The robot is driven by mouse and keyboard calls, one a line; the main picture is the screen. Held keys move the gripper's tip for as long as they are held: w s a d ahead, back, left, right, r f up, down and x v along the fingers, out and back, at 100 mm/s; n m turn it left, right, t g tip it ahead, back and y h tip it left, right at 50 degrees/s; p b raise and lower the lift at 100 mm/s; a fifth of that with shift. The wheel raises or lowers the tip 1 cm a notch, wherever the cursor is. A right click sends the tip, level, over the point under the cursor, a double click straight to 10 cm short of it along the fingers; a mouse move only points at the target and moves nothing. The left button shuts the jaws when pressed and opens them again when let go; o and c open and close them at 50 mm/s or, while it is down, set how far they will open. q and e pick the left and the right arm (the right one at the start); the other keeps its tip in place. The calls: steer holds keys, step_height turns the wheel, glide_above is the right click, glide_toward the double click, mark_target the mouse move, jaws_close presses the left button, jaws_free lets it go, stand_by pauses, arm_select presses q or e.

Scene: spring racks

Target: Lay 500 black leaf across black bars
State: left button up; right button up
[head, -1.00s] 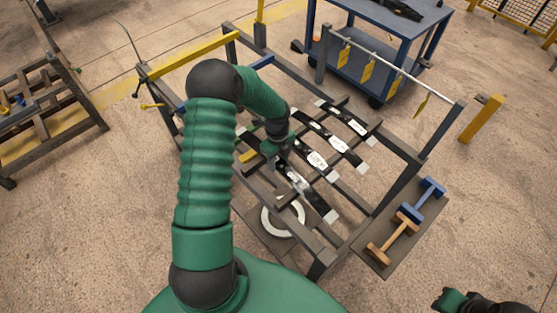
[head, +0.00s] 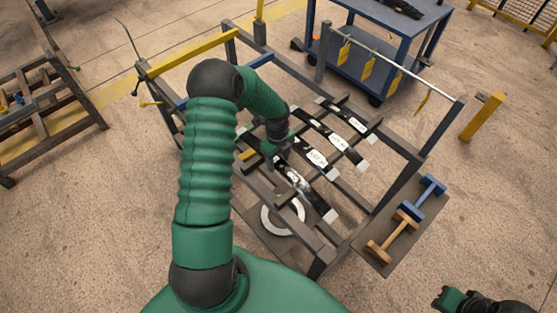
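The nearest leaf (head: 303,187) runs from my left gripper down to the right. The middle leaf (head: 316,157) and the far leaf (head: 345,118) lie beyond it, roughly parallel. The label numbers are too small to read surely. My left gripper (head: 268,150) is low over the rack at the near leaf's upper left end. Its fingers are hidden, so I cannot tell its grip or contact. My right gripper (head: 449,300) is at the bottom right, away from the rack.
A rail with yellow tags (head: 368,67) spans the rack's far right side. A side tray (head: 374,258) holds a wooden piece (head: 393,238) and a blue one (head: 423,197). A blue cart (head: 385,40) stands behind. A white ring (head: 283,217) lies below the bars.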

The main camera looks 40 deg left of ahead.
arm_select(q)
steer(key=shift+o, duration=1.2)
steer(key=shift+s, duration=0.1)
steer(key=shift+d+f, duration=0.1)
step_height(320, 180, up, 17)
steer(key=shift+a, duration=0.35)
steer(key=s+d+n+t, duration=0.1)
steer(key=s+d+n, duration=0.4)
steer(key=d+n, duration=0.4)
steer(key=s+d+n+t, duration=0.1)
steer(key=s+d+n, duration=0.5)
steer(key=d+n, duration=0.4)
steer(key=shift+d+f+t, duration=0.3)
steer(key=shift+d, duration=0.85)
